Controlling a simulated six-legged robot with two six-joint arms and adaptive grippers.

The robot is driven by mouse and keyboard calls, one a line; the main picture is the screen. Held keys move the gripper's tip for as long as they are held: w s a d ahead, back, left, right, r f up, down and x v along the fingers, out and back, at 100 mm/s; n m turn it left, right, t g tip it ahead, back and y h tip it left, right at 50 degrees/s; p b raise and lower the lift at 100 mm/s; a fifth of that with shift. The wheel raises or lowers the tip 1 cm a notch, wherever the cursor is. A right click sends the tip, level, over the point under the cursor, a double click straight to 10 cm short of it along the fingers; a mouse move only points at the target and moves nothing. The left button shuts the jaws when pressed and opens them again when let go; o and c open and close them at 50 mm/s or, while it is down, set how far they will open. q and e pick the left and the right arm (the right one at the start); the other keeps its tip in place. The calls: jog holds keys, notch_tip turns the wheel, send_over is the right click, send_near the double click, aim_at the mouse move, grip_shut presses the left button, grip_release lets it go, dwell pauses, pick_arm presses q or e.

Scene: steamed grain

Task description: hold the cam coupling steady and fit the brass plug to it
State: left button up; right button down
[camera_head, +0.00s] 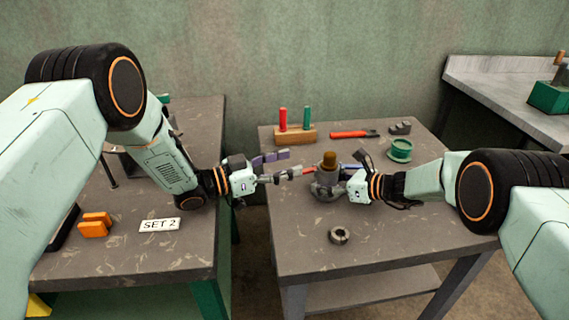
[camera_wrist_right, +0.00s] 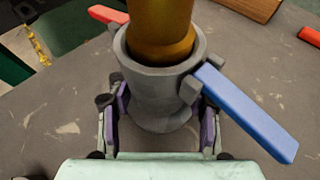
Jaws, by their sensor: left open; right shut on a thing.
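The grey cam coupling (camera_head: 325,182) stands upright near the left side of the right-hand table, with a red lever (camera_head: 308,170) and a blue lever (camera_wrist_right: 245,110) sticking out on opposite sides. The brass plug (camera_head: 329,160) stands upright in its open top; the wrist view shows the plug (camera_wrist_right: 160,28) inside the coupling's rim (camera_wrist_right: 135,70). My right gripper (camera_head: 346,184) is shut on the coupling's body, a finger on each side. My left gripper (camera_head: 287,167) is open and empty, left of the coupling and apart from the plug. The plug's lower end is hidden inside the coupling.
A wooden block (camera_head: 295,135) with red and green handles, a red-handled tool (camera_head: 355,134), a green spool (camera_head: 400,150) and a dark ring (camera_head: 339,235) lie on this table. The left table bears a SET 2 card (camera_head: 159,225) and an orange block (camera_head: 95,224). A gap separates the tables.

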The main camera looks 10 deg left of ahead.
jog(key=shift+s+f, duration=0.2)
jog(key=shift+f, duration=0.15)
jog(key=c, duration=0.6)
grip_release()
jog(key=shift+r, duration=0.1)
jog(key=shift+o, duration=0.6)
jog(key=shift+w, duration=0.15)
jog(key=shift+w+d, duration=0.1)
jog(key=shift+r, duration=0.1)
jog(key=shift+d+r, duration=0.15)
jog(key=v, duration=1)
jog(key=shift+d, duration=0.15)
jog(key=shift+s+d+r, duration=0.2)
jog(key=shift+s+d, duration=0.2)
jog(key=shift+d, duration=0.15)
